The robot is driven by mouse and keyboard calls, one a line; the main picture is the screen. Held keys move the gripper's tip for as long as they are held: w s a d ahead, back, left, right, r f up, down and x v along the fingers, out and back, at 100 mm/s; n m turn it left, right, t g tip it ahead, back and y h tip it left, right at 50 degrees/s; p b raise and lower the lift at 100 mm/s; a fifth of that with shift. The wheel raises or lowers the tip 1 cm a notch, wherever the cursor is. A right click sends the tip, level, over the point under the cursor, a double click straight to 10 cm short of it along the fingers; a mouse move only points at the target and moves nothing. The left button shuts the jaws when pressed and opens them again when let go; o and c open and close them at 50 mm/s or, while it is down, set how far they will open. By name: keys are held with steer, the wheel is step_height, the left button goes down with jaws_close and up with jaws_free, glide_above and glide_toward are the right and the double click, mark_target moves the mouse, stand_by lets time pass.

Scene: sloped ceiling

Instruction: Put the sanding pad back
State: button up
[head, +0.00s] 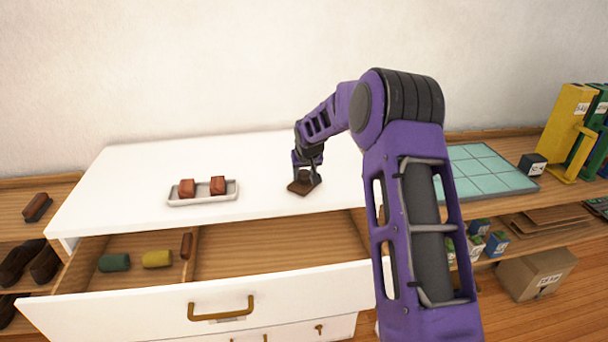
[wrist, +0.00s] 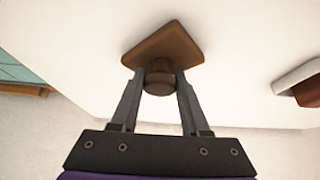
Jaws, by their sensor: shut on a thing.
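The sanding pad (head: 300,187) is a brown, flat square with a round knob. In the wrist view the two fingers (wrist: 160,82) close on the pad's knob, and the pad's flat plate (wrist: 163,45) lies beyond the fingertips. I cannot tell whether the plate touches the top. The open drawer (head: 280,245) has a divider; its left part holds a green roll, a yellow roll and a small brown item, and its visible right part is bare.
A pale tray (head: 203,200) with two red-brown blocks stands on the dresser top, left of my gripper. A teal tiled mat (head: 480,170) and a dark labelled box (head: 532,164) are on the right-hand shelf. My arm hides the drawer's right end. The top's back area is clear.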

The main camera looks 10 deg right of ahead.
steer(key=shift+f, duration=0.15)
steer(key=o, duration=1.2)
steer(key=shift+r, duration=0.3)
steer(key=v, duration=1.2)
steer(key=shift+f, duration=0.1)
